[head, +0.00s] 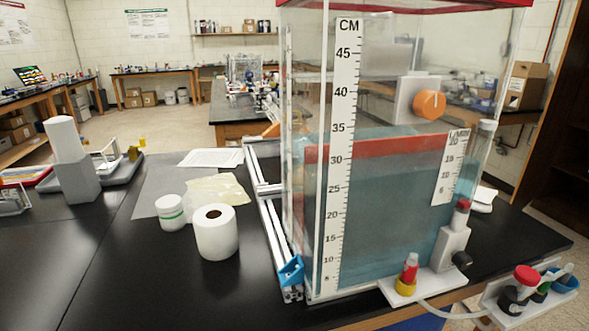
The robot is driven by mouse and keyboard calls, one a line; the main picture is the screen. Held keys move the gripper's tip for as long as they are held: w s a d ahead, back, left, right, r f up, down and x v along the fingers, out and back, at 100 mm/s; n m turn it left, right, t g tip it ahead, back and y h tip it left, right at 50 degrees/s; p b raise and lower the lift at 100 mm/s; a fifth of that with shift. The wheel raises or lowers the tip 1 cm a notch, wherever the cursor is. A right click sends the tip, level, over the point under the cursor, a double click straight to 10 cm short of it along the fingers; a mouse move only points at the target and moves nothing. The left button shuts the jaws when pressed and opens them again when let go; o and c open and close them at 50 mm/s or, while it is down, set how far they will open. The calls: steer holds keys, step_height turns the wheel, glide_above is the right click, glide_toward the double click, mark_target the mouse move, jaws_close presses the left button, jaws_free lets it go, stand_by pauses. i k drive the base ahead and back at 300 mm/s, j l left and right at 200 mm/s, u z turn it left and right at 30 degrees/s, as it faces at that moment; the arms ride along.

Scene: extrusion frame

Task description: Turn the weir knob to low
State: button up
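The clear water tank (300,100) stands on the black bench, with a CM scale (343,130) on its front. An orange round knob (428,105) sits on a light grey block (402,104) at the tank's upper right. I take it for the weir knob. A small pale mark shows near its upper right edge; no readable setting labels show. A red band (385,145) crosses the tank near the water's top. My gripper is not in view.
A paper roll (217,240) and a white jar (171,213) stand left of the tank. Red-capped fittings (410,268) and a hose (455,312) are at the lower right. The black bench (130,285) is clear at front left.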

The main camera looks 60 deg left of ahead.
mark_target(429, 105)
steer(key=u, duration=1.2)
